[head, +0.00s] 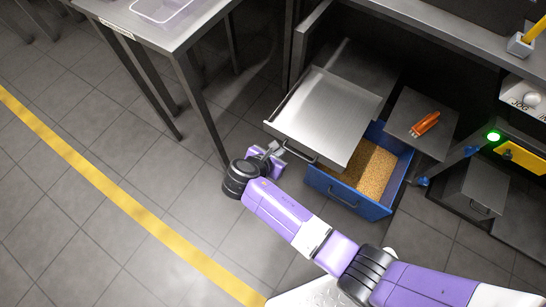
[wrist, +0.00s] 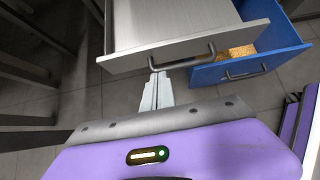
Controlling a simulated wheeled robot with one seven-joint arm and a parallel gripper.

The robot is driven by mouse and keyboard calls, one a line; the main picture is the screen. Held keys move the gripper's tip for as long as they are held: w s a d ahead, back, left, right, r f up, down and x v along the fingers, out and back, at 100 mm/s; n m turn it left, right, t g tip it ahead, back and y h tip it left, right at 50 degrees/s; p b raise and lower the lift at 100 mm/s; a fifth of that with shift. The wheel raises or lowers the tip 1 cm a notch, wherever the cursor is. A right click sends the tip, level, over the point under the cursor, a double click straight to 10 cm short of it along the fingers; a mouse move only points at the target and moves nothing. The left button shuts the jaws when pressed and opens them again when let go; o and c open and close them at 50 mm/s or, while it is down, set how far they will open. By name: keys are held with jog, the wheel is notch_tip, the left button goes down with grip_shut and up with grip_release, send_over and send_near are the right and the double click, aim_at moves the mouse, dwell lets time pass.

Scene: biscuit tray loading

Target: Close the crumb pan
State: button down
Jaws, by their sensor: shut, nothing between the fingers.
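The crumb pan, a blue drawer (head: 345,206) holding golden crumbs, is pulled out of the cabinet. A steel drawer (head: 325,112) above it is also out and covers part of it. In the wrist view the blue pan (wrist: 215,76) is at the right, its dark handle on the front. The steel drawer (wrist: 130,60) is straight ahead there, with its handle (wrist: 183,58) on the front. My gripper (head: 281,147) is shut and empty, close to the steel drawer's front at its left end. In the wrist view its fingertips (wrist: 158,80) are just below that front; contact cannot be told.
A steel table (head: 170,38) with a clear plastic bin (head: 165,8) stands at the upper left. An orange-handled tool (head: 425,124) lies on a grey surface right of the blue pan. A post with a green light (head: 494,136) is at the right. The floor at left is clear.

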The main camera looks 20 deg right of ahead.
aim_at(291, 140)
jog(key=shift+w+d+f+b, duration=0.2)
jog(key=shift+w+d, duration=0.3)
jog(key=shift+d, duration=0.2)
jog(key=shift+w+d+f+b, duration=0.2)
jog(key=shift+w+d, duration=0.3)
jog(key=shift+d, duration=0.15)
jog(key=shift+w+d+f+b, duration=0.2)
jog(key=shift+w+d, duration=0.3)
jog(key=shift+d, duration=0.2)
